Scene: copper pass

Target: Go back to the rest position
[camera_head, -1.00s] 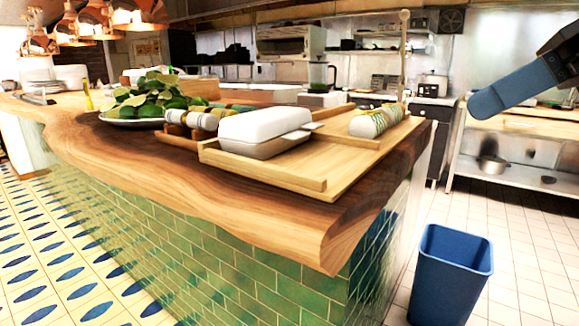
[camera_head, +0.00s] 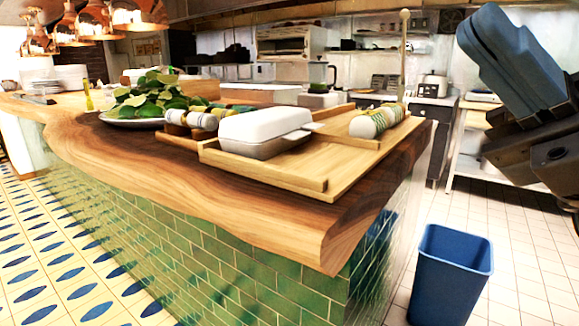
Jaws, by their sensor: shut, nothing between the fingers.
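My gripper (camera_head: 482,32) is at the upper right of the head view, with its blue fingers pointing up and to the left. The fingers lie together with nothing between them. It is held in the air to the right of the wooden counter (camera_head: 300,215), apart from it and touching nothing. Part of my dark wrist is cut off by the right edge of the picture.
A wooden tray (camera_head: 335,185) with a white lidded box (camera_head: 265,124) stands on the counter's near corner. A blue bin (camera_head: 450,275) stands on the floor at right. A steel bench is behind my gripper.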

